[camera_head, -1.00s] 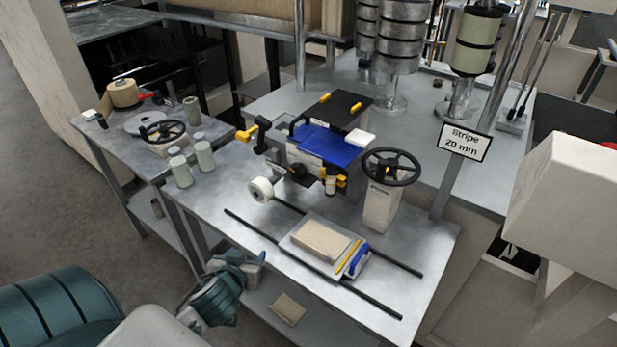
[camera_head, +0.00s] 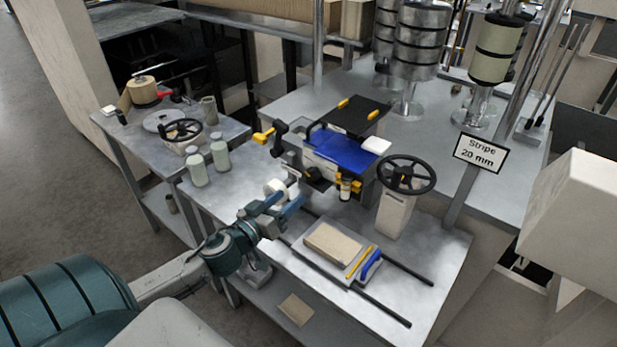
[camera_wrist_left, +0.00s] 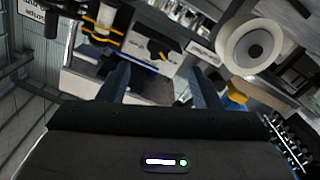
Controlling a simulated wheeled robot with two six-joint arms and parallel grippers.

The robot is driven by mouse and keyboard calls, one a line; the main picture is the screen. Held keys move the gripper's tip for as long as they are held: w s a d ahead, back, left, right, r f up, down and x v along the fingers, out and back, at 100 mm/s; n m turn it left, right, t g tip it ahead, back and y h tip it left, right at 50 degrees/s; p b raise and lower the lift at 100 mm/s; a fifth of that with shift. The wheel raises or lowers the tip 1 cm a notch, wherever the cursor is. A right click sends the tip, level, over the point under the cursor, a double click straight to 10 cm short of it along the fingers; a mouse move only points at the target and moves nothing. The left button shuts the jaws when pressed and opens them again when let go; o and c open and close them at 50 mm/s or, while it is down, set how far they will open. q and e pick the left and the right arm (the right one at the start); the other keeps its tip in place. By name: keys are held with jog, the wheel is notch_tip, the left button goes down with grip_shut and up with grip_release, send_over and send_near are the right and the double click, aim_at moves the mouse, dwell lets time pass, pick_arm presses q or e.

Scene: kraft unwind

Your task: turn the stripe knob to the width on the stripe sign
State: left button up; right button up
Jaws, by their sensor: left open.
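The stripe sign (camera_head: 481,152) stands on a post at the right of the bench and reads "Stripe 20 mm". A small machine with a blue top (camera_head: 340,148) stands on the bench. A dark knob (camera_head: 318,180) on its front side is probably the stripe knob; its setting is too small to read. A dark knob also shows in the left wrist view (camera_wrist_left: 166,46), beyond the fingers. My left gripper (camera_head: 292,205) is open and empty, in front of the machine near the white tape roll (camera_head: 274,187). Its two fingers (camera_wrist_left: 160,82) stand apart in the wrist view. My right gripper is not in view.
A black handwheel (camera_head: 406,175) on a pedestal stands right of the machine. A tray with a tan block (camera_head: 333,243) lies between two dark rails in front. Two pale-green cylinders (camera_head: 208,163) stand at left. The tape roll (camera_wrist_left: 249,45) is close to the right finger.

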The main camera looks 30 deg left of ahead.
aim_at(311, 179)
pick_arm(q)
jog(key=w+p, duration=0.3)
jog(key=w, duration=0.1)
jog(key=w+p, duration=0.1)
jog(key=p, duration=0.1)
jog(key=shift+w+d+r+p, duration=0.2)
jog(key=shift+w+r+p, duration=0.1)
jog(key=shift+w+p, duration=0.1)
jog(key=shift+w+f, duration=0.25)
jog(key=shift+w, duration=0.35)
jog(key=shift+w+d, duration=0.1)
jog(key=shift+w, duration=0.85)
jog(key=c, duration=1)
